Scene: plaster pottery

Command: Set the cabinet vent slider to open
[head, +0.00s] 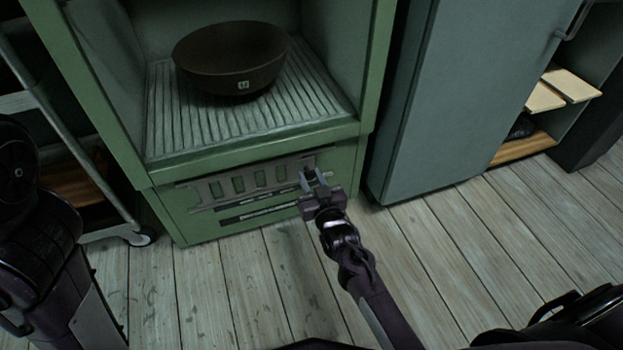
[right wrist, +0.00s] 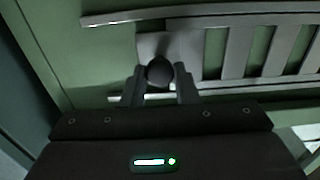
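The vent slider is a grey slotted plate (head: 243,186) on the green cabinet's lower front. Its dark round knob (right wrist: 159,72) sits on a plain tab at one end, the right end in the head view. My right gripper (head: 315,177) is at that end, its two fingers parted with the knob between them. In the right wrist view the fingertips (right wrist: 160,80) flank the knob, with only a slight gap at most; firm contact cannot be made out. My left gripper is outside the view.
A dark bowl (head: 231,58) stands on the ribbed shelf (head: 185,125) above the vent. A grey-green door (head: 440,100) stands to the right. A wheeled rack (head: 85,180) is at the left. The plank floor (head: 215,290) in front is clear.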

